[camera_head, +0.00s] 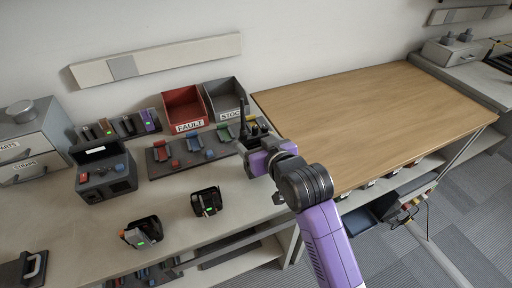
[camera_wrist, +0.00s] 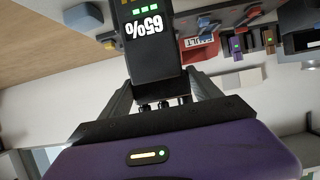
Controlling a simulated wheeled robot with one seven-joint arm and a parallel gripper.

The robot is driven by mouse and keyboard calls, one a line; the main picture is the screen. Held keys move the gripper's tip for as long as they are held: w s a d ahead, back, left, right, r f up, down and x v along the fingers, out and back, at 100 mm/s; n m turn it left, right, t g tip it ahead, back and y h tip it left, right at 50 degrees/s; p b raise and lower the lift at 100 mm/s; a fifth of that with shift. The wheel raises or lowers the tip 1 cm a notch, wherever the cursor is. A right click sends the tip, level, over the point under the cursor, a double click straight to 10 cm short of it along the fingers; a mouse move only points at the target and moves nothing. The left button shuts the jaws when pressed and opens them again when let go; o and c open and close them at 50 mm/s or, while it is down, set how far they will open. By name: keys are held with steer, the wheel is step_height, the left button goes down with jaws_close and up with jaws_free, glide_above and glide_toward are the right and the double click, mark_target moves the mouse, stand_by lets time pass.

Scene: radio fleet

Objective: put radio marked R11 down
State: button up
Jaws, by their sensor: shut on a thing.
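My gripper (camera_head: 256,142) is shut on a dark radio (camera_head: 243,122), which stands up from the jaws with its antenna visible. It is above the grey worktop (camera_head: 170,190), near the edge of the wooden tabletop (camera_head: 370,110). In the wrist view the radio (camera_wrist: 150,45) sits between the two fingers of the gripper (camera_wrist: 160,92). Its screen reads 65% upside down, with green bars above. No R11 marking is readable.
A red FAULT bin (camera_head: 184,108) and a grey STOCK bin (camera_head: 227,96) stand by the wall. A dark mat (camera_head: 165,172) holds coloured items. The wooden tabletop is clear.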

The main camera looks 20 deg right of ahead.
steer(key=shift+f, duration=0.9)
steer(key=shift+f, duration=0.2)
steer(key=o, duration=1.9)
steer(key=shift+c, duration=0.2)
steer(key=shift+r, duration=0.25)
steer(key=shift+s, duration=0.4)
steer(key=v, duration=1.1)
